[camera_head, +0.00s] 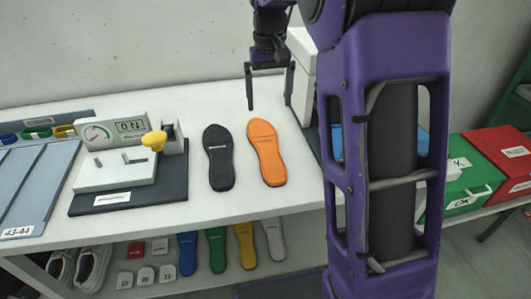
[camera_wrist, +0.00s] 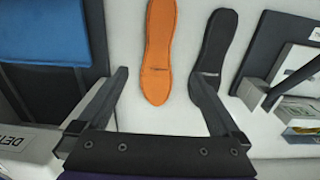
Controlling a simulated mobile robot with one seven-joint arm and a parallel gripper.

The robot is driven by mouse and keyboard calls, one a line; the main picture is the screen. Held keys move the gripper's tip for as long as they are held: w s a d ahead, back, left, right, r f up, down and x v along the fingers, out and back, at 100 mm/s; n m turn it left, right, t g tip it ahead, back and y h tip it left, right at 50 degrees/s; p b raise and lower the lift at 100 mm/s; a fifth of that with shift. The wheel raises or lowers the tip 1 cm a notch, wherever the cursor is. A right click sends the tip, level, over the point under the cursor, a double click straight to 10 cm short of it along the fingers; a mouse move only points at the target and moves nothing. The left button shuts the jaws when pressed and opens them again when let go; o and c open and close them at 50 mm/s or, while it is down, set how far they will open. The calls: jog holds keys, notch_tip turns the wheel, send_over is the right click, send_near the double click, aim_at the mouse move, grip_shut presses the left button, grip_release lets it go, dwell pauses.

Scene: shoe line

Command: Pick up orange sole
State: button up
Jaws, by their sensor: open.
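The orange sole (camera_head: 266,153) lies flat on the white table, just right of a black sole (camera_head: 219,157) in the head view. In the wrist view the orange sole (camera_wrist: 157,60) lies ahead of and between the fingers, with the black sole (camera_wrist: 209,60) to its right. My gripper (camera_head: 269,105) is open and empty, above the table behind the far end of the orange sole. Its two fingers spread wide in the wrist view (camera_wrist: 168,98), apart from the orange sole. The right finger overlaps the near end of the black sole in that view.
A fixture with a gauge and yellow knob (camera_head: 154,140) stands left of the soles. A blue item on a dark block (camera_wrist: 42,32) is at left in the wrist view. Red (camera_head: 500,152) and green (camera_head: 465,188) boxes stand at right. More soles (camera_head: 217,248) and shoes lie on the lower shelf.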

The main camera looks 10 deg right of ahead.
jog(key=b, duration=0.2)
send_over(270, 155)
notch_tip(270, 155, down, 12)
jog(key=shift+a+f, duration=0.1)
jog(key=shift+a, duration=0.05)
notch_tip(270, 155, down, 5)
jog(key=shift+s+f+b, duration=0.1)
jog(key=shift+b, duration=0.5)
jog(key=c, duration=1.4)
jog(key=shift+r, duration=0.2)
